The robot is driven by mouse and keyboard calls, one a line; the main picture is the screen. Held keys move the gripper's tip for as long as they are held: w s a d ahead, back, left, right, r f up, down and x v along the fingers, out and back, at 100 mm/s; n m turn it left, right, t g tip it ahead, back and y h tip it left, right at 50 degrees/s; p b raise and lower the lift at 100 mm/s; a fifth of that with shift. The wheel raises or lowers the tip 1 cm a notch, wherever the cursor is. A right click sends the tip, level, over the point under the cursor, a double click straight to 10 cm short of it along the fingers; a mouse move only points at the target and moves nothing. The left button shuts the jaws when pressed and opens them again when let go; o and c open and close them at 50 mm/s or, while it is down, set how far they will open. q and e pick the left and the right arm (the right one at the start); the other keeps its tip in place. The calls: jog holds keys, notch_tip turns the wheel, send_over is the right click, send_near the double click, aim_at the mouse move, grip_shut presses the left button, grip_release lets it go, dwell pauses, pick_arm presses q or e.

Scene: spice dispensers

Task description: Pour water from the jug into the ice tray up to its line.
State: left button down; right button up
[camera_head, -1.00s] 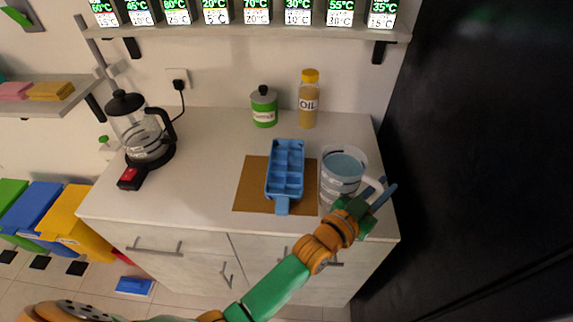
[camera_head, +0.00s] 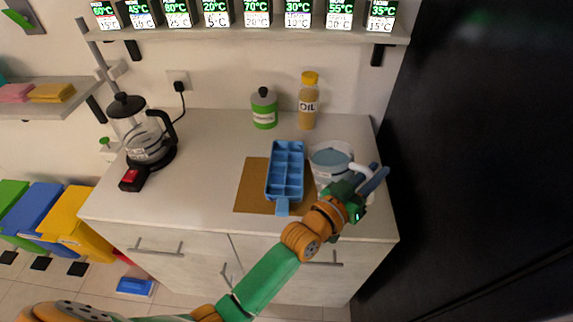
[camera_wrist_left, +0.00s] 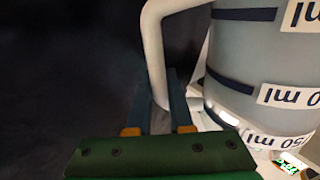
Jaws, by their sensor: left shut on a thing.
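The clear jug (camera_head: 331,160) with bluish water stands or hangs at the right of the counter; I cannot tell whether its base touches. My left gripper (camera_head: 368,181) is shut on the jug's white handle. In the left wrist view the handle (camera_wrist_left: 155,60) passes between the fingers (camera_wrist_left: 168,108), and the jug's wall (camera_wrist_left: 245,75) shows dark lines and ml labels at the right. The blue ice tray (camera_head: 287,170) lies on a brown mat (camera_head: 250,190), just left of the jug. Its compartments look empty of water, though its line is too small to see. My right gripper is not in view.
An oil bottle (camera_head: 308,102) and a green canister (camera_head: 264,110) stand at the back of the counter (camera_head: 210,150). A coffee maker (camera_head: 148,140) stands at the left. A shelf (camera_head: 230,35) with several temperature displays hangs above. A dark panel (camera_head: 470,150) rises at the right.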

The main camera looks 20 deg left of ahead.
aim_at(345, 147)
pick_arm(q)
jog(key=shift+w+a+r+n, duration=0.15)
jog(key=shift+a+r+n, duration=0.15)
jog(key=shift+r+n, duration=0.1)
jog(key=shift+w+a+r+n, duration=0.3)
jog(key=shift+a+r+n, duration=0.15)
jog(key=shift+a+n, duration=0.3)
dwell(0.4)
jog(key=shift+w+a+r+n+b, duration=0.25)
jog(key=shift+a+n+b, duration=0.15)
jog(key=shift+a+n, duration=0.2)
jog(key=shift+w+a+r+n, duration=0.1)
jog(key=shift+w+a+n, duration=0.05)
jog(key=shift+a+n, duration=0.15)
jog(key=shift+w+a+r+n, duration=0.1)
jog(key=shift+a+n, duration=0.05)
jog(key=shift+a, duration=0.2)
jog(key=shift+w+a+r+n+t+b, duration=0.1)
jog(key=shift+w+a+n+t+b, duration=0.25)
jog(key=shift+a+n, duration=0.4)
jog(key=shift+w+a+r+n+t+b, duration=0.1)
jog(key=shift+w+a+n+t+b, duration=0.25)
jog(key=shift+n, duration=0.6)
dwell(2.8)
